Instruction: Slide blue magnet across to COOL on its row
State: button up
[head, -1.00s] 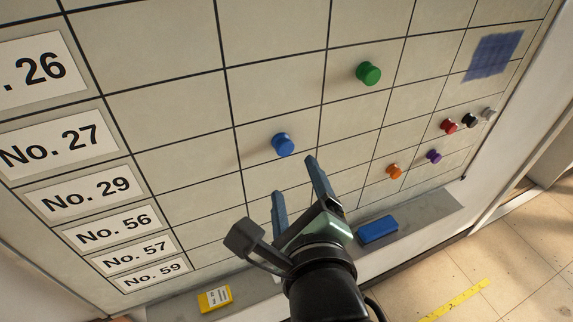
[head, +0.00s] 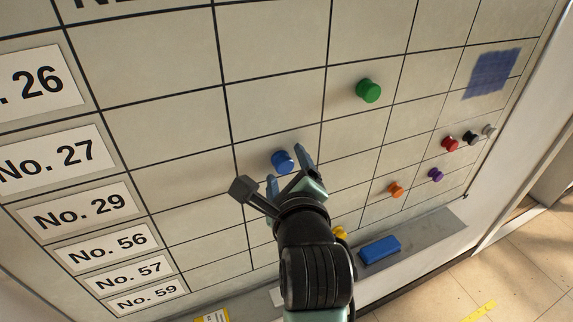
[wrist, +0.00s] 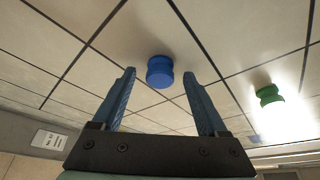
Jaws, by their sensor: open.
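The blue magnet (head: 283,162) is on the whiteboard grid (head: 180,115), in the No. 27 or No. 29 row; the slant makes the row hard to tell. My gripper (head: 287,168) is open, close to the board, with its fingertips by the magnet's lower side. In the wrist view the blue magnet (wrist: 160,72) shows between the two open fingers (wrist: 160,92), just beyond their tips. It does not look touched. No COOL heading is in view.
A green magnet (head: 368,90) sits up and right. Red (head: 450,144), orange (head: 396,189) and purple (head: 435,175) magnets are further right, near a blue scribbled patch (head: 491,74). A blue eraser (head: 380,250) lies on the tray below.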

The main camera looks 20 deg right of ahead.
aim_at(358, 138)
jog(key=shift+c, duration=0.3)
grip_shut()
jog(key=shift+w+d+r+p, duration=0.1)
jog(key=shift+d+p, duration=0.15)
jog(key=shift+d, duration=2.35)
jog(key=shift+w+d+r+p, duration=0.1)
jog(key=shift+d+p, duration=0.2)
jog(key=shift+d, duration=2.25)
jog(key=shift+w+d+r+p, duration=0.1)
jog(key=shift+d+p, duration=0.15)
jog(key=shift+d, duration=2.35)
jog(key=shift+p, duration=0.3)
grip_release()
jog(key=shift+w+f, duration=0.1)
jog(key=shift+w, duration=0.05)
jog(key=shift+s, duration=0.2)
jog(key=b+v, duration=0.4)
jog(key=v, duration=0.8)
jog(key=shift+s+a, duration=0.15)
jog(key=shift+s, duration=0.15)
